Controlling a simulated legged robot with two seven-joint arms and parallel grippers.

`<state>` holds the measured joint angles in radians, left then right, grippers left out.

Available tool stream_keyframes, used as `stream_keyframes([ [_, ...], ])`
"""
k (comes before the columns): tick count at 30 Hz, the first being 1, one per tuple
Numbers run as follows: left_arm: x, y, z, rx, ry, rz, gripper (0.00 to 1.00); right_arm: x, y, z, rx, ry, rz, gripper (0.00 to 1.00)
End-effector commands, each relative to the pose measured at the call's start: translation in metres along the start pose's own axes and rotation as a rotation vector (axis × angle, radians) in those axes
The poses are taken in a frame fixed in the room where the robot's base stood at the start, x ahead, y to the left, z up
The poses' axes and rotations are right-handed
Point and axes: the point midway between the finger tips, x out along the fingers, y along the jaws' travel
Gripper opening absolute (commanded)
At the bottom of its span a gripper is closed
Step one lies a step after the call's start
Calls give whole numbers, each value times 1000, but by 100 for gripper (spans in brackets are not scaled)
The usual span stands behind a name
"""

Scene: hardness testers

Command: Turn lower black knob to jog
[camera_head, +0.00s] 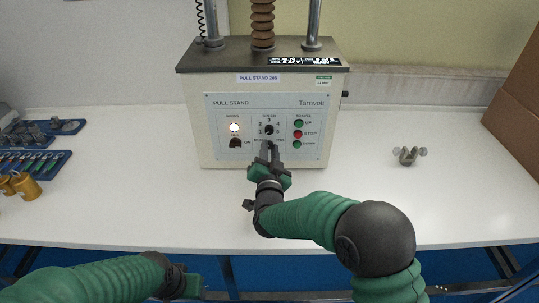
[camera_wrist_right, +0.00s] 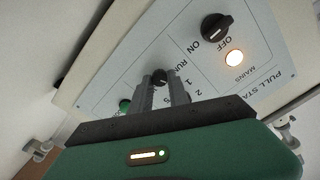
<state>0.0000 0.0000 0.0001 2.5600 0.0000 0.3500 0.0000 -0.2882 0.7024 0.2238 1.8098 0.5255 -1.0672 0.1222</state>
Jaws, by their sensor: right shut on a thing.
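The pull stand (camera_head: 225,120) stands on the white bench with its control panel facing me. The lower black knob (camera_wrist_right: 160,76) sits below the speed knob (camera_head: 269,129), beside the RUN label. My right gripper (camera_head: 267,149) reaches the panel from below and is shut on the lower knob, with one finger on each side of it in the wrist view. The gripper hides the lower knob in the head view, so its pointer direction cannot be read. My left gripper (camera_head: 192,287) hangs low at the front edge, away from the panel; its jaw opening is unclear.
The black mains knob (camera_head: 236,143) and lit mains lamp (camera_head: 234,128) are left of the right gripper. Green and red travel buttons (camera_head: 298,134) are close on its right. A metal clamp (camera_head: 407,155) lies at right; blue trays (camera_head: 42,133) lie at left.

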Motion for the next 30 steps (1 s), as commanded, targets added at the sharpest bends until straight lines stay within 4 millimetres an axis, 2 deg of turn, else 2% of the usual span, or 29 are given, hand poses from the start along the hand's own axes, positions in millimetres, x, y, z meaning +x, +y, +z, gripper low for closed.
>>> stream_keyframes([
  [1,9,0,2,0,0,0,49,-1,5,8,40,-10,3,0],
  [30,95,0,22,0,0,0,49,-1,6,12,948,-12,10,0],
])
